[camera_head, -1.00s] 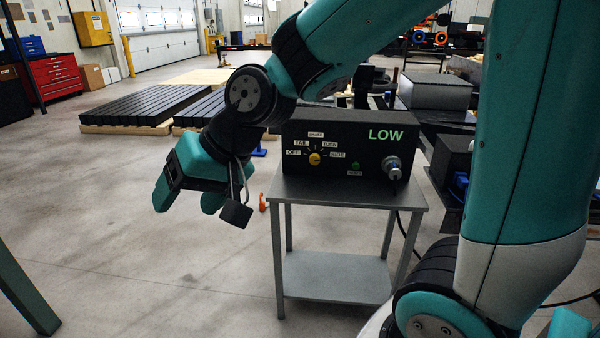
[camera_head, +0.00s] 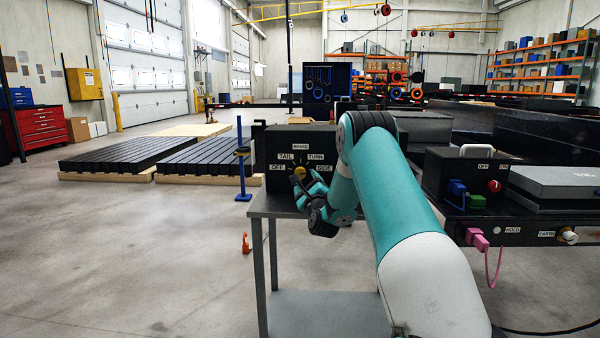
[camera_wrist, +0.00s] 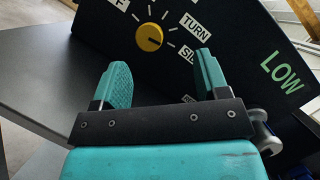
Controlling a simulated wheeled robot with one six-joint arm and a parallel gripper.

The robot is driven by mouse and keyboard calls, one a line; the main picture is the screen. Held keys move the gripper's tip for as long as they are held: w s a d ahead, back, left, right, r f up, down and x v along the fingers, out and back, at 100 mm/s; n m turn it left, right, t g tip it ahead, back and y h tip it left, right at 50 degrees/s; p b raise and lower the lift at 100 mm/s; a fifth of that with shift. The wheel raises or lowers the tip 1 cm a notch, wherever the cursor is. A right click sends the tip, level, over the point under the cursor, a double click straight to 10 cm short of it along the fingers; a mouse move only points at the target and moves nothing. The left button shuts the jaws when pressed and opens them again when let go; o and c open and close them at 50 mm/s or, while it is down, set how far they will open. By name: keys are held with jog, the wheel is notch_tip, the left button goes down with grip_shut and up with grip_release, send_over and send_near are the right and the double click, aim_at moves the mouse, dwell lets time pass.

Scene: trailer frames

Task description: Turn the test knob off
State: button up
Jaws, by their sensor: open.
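The yellow test knob (camera_wrist: 149,37) is on the black panel of the test box (camera_head: 272,148), with OFF, TAIL, BRAKE, TURN and SIDE labels around it. A dark mark on the knob appears to face the SIDE label (camera_wrist: 188,54). In the head view the knob (camera_head: 299,171) shows just beside my gripper (camera_head: 308,188). In the wrist view my gripper (camera_wrist: 161,67) is open and empty. Its two teal fingers point at the panel, and the knob shows beyond and between them, apparently untouched. My arm hides the right part of the box in the head view.
The box stands on a grey metal table (camera_head: 262,208). A second black box (camera_head: 468,170) with a red knob and coloured plugs stands to the right, above a ledge with a pink cable (camera_head: 495,265). A blue stand (camera_head: 242,165) is left of the table.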

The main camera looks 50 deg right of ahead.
aim_at(300, 174)
jog(key=w+d, duration=0.1)
jog(key=w, duration=0.1)
jog(key=w+d, duration=0.2)
jog(key=w, duration=0.1)
jog(key=w+d, duration=0.2)
jog(key=w, duration=0.1)
jog(key=shift+w+d+r, duration=0.15)
jog(key=shift+w+d, duration=0.25)
jog(key=shift+w, duration=0.15)
jog(key=c, duration=0.9)
